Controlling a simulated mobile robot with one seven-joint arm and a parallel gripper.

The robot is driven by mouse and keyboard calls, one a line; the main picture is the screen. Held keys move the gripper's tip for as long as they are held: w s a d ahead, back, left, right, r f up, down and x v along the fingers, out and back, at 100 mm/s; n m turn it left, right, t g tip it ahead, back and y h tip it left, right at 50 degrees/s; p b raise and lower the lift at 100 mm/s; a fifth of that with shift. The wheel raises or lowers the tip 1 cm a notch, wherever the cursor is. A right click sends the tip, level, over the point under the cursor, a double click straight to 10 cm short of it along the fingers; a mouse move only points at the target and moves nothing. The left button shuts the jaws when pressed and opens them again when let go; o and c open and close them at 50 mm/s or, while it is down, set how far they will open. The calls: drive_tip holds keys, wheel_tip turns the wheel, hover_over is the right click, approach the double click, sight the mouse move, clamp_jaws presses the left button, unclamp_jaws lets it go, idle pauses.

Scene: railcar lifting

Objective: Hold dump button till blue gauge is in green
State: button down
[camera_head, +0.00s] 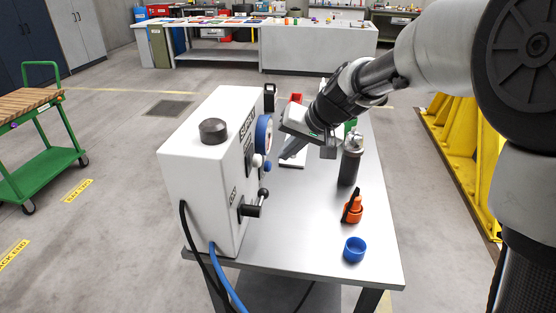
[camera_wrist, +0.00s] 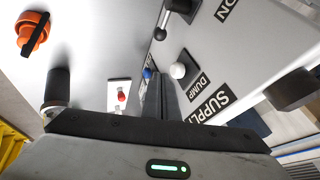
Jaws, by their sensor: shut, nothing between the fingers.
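The white control box (camera_head: 205,165) stands on the metal table. In the wrist view, a white round knob (camera_wrist: 178,70) sits beside the DUMP label (camera_wrist: 198,87) on the panel. A small blue knob (camera_wrist: 147,73) shows just past my fingertips, partly hidden. In the head view, the white knob (camera_head: 257,160) and blue knob (camera_head: 268,167) protrude below the blue-rimmed gauge (camera_head: 264,134). The gauge is seen nearly edge-on, so its needle and green zone cannot be read. My gripper (camera_head: 285,155) is shut and empty, right of the knobs; contact cannot be told.
A black lever (camera_head: 254,207) sticks out low on the panel. On the table (camera_head: 310,240) are a dark bottle with a silver top (camera_head: 349,165), an orange piece (camera_head: 353,209) and a blue cup (camera_head: 354,249). The table's front middle is clear.

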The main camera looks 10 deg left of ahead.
drive_tip(key=v, duration=0.5)
drive_tip(key=shift+w+d+f, duration=0.1)
drive_tip(key=shift+w+d, duration=0.05)
drive_tip(key=s+d+r+m+h+p, duration=0.1)
drive_tip(key=s+d+r+h+p, duration=0.2)
drive_tip(key=s+d, duration=0.8)
drive_tip(key=s+d+r+m+t+h+p, duration=0.1)
drive_tip(key=s+d+r+h+p, duration=0.2)
drive_tip(key=s+d, duration=0.9)
wheel_tip(320, 180, up, 3)
drive_tip(key=shift+s+d+f+p, duration=0.1)
drive_tip(key=shift+s+d+p, duration=0.25)
drive_tip(key=shift+s+p, duration=0.7)
drive_tip(key=shift+d, duration=0.1)
